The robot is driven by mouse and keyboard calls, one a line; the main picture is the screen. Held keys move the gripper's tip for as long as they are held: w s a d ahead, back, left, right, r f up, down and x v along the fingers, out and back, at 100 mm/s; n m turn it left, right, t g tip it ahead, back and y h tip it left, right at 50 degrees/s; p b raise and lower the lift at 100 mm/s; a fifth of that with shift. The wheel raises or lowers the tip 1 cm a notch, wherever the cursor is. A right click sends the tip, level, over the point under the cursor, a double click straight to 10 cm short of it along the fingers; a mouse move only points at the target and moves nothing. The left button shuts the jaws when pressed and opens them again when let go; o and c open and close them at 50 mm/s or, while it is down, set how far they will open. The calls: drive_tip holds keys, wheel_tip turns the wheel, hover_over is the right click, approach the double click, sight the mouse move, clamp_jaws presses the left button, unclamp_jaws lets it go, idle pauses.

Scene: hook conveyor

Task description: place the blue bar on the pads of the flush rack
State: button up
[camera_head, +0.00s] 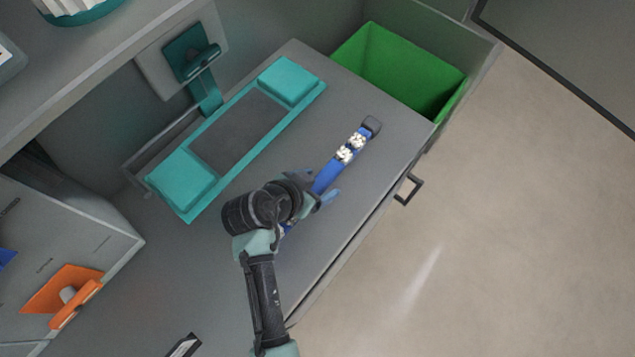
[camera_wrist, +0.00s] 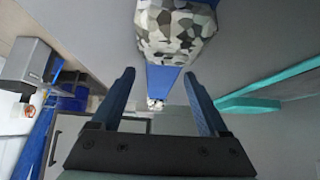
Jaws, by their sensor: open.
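The blue bar (camera_head: 327,177) lies slantwise on the grey worktop in the head view. It has speckled white-and-grey sections and a dark end cap. The teal flush rack (camera_head: 207,204) lies to its left, with a raised near pad (camera_head: 180,184) and far pad (camera_head: 287,82) around a dark grey middle; the pads are bare. My gripper (camera_head: 316,188) is open over the bar's middle and hides its nearer part. In the wrist view the bar (camera_wrist: 163,77) passes between the parted fingers of my gripper (camera_wrist: 158,75); contact cannot be told. A teal edge (camera_wrist: 255,104) shows at right.
A green bin (camera_head: 400,70) sits beyond the worktop's far end. A teal bracket (camera_head: 192,55) stands behind the rack, under a shelf (camera_head: 90,75). A drawer handle (camera_head: 409,189) sticks out at the front. An orange part (camera_head: 65,293) is at lower left.

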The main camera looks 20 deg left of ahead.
clamp_jaws()
drive_tip(key=shift+r, duration=0.1)
idle(0.5)
